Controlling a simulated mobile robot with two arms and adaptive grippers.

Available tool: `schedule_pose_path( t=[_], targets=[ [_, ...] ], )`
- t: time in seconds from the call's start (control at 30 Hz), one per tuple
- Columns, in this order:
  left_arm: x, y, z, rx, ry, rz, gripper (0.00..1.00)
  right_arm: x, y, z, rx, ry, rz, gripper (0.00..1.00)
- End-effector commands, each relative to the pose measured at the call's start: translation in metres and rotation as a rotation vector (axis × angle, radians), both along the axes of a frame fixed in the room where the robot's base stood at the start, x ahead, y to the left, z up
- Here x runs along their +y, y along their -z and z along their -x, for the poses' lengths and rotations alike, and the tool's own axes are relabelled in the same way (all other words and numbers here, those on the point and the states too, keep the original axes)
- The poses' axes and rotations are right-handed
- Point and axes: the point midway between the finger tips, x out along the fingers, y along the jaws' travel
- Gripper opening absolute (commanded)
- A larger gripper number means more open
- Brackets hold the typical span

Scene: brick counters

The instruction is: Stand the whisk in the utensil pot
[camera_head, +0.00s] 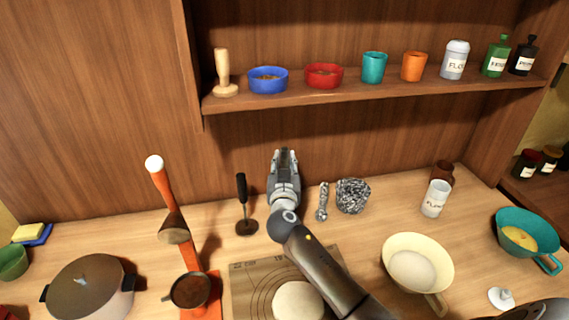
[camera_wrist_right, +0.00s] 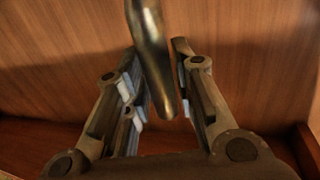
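My right gripper (camera_head: 285,158) points at the back wall above the counter. In the right wrist view its fingers (camera_wrist_right: 156,55) stand on either side of a dark, shiny metal handle (camera_wrist_right: 152,65) with a rounded lower end. The rest of that piece is out of frame, so I cannot confirm that it is the whisk. A narrow gap seems to show by the right finger; whether they grip it is unclear. I cannot pick out wire loops in the head view. A brown pot (camera_head: 442,171), possibly the utensil pot, stands partly hidden behind a flour jar (camera_head: 435,200). My left gripper is out of view.
A black-handled tool (camera_head: 242,190) stands left of my gripper. An orange coffee stand (camera_head: 164,184) rises left. A shelf (camera_head: 360,97) overhangs behind. A cream pan (camera_head: 442,262) sits front right.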

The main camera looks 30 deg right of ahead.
Motion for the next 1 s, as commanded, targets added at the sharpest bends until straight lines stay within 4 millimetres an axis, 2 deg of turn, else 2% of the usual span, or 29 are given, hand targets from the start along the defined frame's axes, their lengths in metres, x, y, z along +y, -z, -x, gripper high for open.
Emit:
schedule_pose_path(
  t=[0.1, 0.37, 0.5, 0.67, 1.0],
  targets=[
    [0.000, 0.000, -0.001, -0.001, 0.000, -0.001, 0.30, 0.000, 0.000, 0.000, 0.000, 0.000, 0.000, 0.40],
    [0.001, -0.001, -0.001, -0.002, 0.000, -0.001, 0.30, 0.000, -0.001, 0.000, 0.000, 0.000, 0.000, 0.40],
    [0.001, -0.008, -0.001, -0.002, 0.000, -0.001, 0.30, 0.000, -0.006, 0.000, 0.001, 0.000, 0.002, 0.40],
    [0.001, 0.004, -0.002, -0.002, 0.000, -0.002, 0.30, 0.012, 0.000, 0.020, -0.001, -0.002, -0.003, 0.40],
    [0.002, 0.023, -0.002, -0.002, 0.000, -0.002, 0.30, 0.042, 0.001, 0.078, -0.001, 0.000, -0.004, 0.40]
  ],
)
